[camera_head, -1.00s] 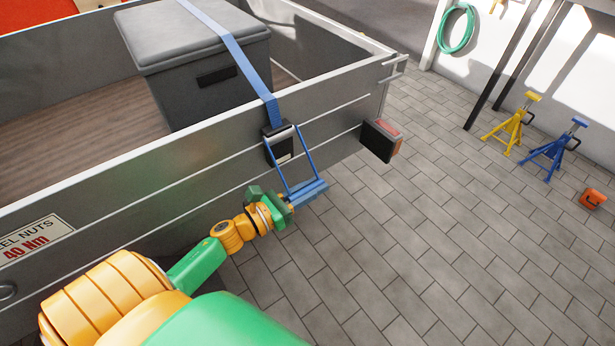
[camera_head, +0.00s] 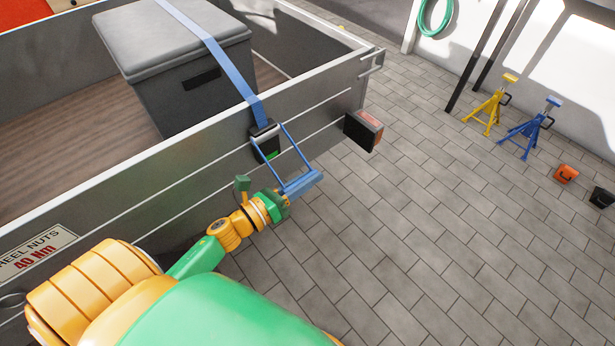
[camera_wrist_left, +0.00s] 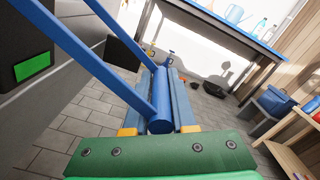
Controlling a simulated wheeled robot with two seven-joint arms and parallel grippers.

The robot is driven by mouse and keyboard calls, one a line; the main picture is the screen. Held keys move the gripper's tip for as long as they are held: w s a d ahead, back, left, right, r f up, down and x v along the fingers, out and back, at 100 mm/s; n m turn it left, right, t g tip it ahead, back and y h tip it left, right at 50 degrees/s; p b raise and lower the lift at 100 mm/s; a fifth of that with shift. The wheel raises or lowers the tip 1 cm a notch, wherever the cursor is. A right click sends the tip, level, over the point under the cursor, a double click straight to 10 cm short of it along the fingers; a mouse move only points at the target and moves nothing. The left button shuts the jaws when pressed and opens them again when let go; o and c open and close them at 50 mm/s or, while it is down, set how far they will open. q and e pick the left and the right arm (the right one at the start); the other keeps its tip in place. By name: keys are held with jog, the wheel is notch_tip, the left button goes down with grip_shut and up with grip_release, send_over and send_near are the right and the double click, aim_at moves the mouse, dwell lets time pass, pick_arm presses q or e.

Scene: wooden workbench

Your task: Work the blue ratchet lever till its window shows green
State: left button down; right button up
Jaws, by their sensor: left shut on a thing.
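The blue ratchet lever (camera_head: 291,150) is a frame of two side bars with a cross handle, standing out from the dark ratchet body (camera_head: 262,137) on the trailer's side wall. The window (camera_head: 272,155) low on the body shows green; it is also plainly green in the left wrist view (camera_wrist_left: 32,66). My left gripper (camera_head: 296,187) is shut on the lever's handle. In the left wrist view the round blue handle (camera_wrist_left: 161,100) lies between its two fingers. The blue strap (camera_head: 215,52) runs from the body up over the grey box (camera_head: 190,85).
The grey trailer wall (camera_head: 140,165) is close beside my left arm. A tail light (camera_head: 364,130) sticks out to the right of the ratchet. Yellow (camera_head: 490,108) and blue (camera_head: 533,128) stands are farther off on open paving.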

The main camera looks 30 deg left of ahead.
pick_arm(q)
jog(key=shift+a+r, duration=0.1)
jog(key=c, duration=0.8)
grip_release()
jog(key=shift+o, duration=0.2)
jog(key=v, duration=0.7)
jog(key=shift+s, duration=0.1)
